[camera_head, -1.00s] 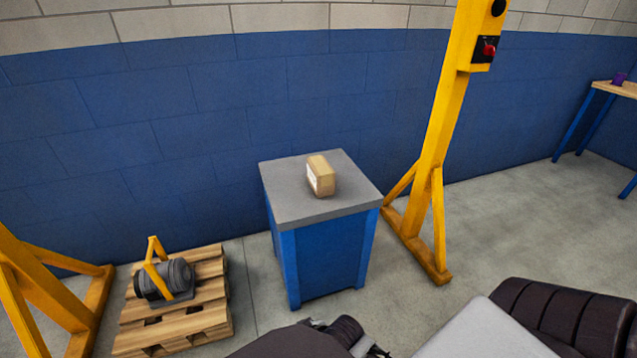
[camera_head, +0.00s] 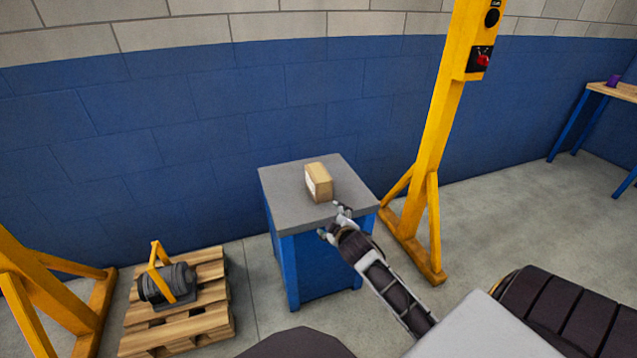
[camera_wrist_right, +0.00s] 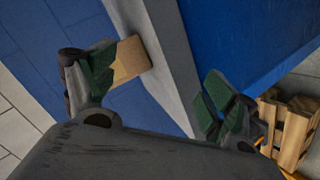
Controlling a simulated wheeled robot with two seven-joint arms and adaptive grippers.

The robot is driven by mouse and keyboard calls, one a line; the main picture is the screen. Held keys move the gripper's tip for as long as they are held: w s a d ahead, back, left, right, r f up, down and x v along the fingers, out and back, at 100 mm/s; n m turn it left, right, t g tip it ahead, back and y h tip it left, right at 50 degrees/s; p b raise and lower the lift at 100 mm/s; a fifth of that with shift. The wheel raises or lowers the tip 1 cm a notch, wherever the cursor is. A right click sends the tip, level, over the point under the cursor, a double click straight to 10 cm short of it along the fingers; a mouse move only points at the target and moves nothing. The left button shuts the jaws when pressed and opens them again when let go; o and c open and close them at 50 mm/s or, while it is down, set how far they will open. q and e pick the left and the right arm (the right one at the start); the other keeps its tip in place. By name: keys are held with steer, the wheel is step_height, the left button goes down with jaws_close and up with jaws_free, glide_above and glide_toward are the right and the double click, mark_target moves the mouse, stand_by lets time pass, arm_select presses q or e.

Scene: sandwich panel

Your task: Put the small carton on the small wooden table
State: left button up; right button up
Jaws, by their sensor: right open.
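The small carton (camera_head: 318,182), a tan box, stands on the grey top of a blue cabinet (camera_head: 285,187). The right wrist view shows part of the carton (camera_wrist_right: 131,60) behind one finger. My right gripper (camera_head: 332,220) is open and empty at the cabinet top's front edge, just short of the carton. Its spread green-padded fingers also show in the right wrist view (camera_wrist_right: 158,82). A wooden-topped table with blue legs (camera_head: 617,90) is at the far right, partly cut off by the picture edge. My left gripper is not in view.
A purple object (camera_head: 613,81) sits on the wooden table. A yellow post (camera_head: 437,150) with a red button stands right of the cabinet. A wooden pallet (camera_head: 190,330) carrying a dark motor (camera_head: 166,285) lies at left. Open floor lies between post and wooden table.

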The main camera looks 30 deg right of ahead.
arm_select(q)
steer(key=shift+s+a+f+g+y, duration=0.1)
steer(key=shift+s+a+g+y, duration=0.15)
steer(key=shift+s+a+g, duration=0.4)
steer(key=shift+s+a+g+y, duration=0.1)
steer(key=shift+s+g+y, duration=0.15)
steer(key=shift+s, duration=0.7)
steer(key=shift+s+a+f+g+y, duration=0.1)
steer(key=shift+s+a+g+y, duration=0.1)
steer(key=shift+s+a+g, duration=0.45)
arm_select(e)
step_height(320, 180, up, 7)
steer(key=w+d+n+t, duration=0.1)
steer(key=n+t, duration=0.1)
steer(key=n, duration=1.1)
steer(key=w+d+n+t, duration=0.1)
steer(key=n+t, duration=0.2)
steer(key=n, duration=1)
steer(key=shift+w+d+f, duration=0.15)
steer(key=shift+w+d, duration=0.15)
steer(key=shift+w, duration=0.1)
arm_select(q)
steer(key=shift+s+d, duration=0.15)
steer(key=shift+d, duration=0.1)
arm_select(e)
steer(key=shift+w, duration=0.1)
